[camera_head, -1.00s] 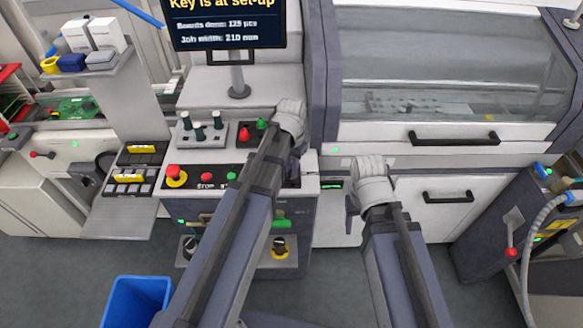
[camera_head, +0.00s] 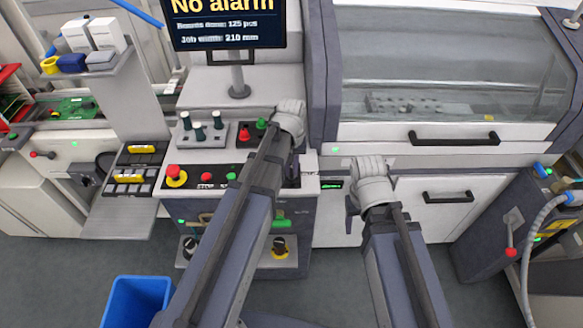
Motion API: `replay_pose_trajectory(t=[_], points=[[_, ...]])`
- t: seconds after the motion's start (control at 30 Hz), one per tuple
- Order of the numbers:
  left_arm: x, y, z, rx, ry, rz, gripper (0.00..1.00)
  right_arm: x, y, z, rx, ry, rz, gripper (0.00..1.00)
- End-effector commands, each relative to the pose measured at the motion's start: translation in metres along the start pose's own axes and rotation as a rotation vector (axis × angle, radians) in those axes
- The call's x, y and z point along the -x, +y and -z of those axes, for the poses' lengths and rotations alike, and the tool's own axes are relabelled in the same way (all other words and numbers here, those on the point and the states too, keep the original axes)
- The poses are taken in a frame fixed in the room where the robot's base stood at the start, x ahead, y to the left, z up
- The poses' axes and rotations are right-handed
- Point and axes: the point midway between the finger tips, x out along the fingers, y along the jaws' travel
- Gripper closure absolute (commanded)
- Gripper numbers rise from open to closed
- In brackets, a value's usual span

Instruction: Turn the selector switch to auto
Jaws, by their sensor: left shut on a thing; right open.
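The selector switch is hidden behind my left arm and gripper at the right end of the control panel (camera_head: 207,170). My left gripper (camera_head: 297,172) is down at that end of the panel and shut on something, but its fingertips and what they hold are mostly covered. The screen (camera_head: 228,24) above the panel reads "No alarm", with a rounds count and a job width of 210 mm below. My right gripper (camera_head: 352,215) is open and empty, in front of the white cabinet front to the right of the panel.
A blue bin (camera_head: 137,302) is on the floor. A machine drawer handle (camera_head: 447,197) is right of my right gripper.

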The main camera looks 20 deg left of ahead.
Motion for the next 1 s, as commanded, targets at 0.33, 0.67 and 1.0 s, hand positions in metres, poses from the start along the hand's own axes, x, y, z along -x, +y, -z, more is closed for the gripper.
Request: replay_pose_trajectory(t=[0.33, 0.67, 1.0], points=[[-0.0001, 0.0, -0.0002, 0.012, 0.0, 0.0, 1.0, -0.0001, 0.0, 0.0, 0.0, 0.0, 0.0, 0.41], [-0.0001, 0.0, -0.0002, 0.011, 0.0, 0.0, 0.63, -0.0001, 0.0, 0.0, 0.0, 0.0, 0.0, 0.41], [0.0006, 0.0, 0.0, 0.01, 0.0, 0.0, 0.55, 0.0006, 0.0001, 0.0, 0.0, 0.0, 0.0, 0.41]])
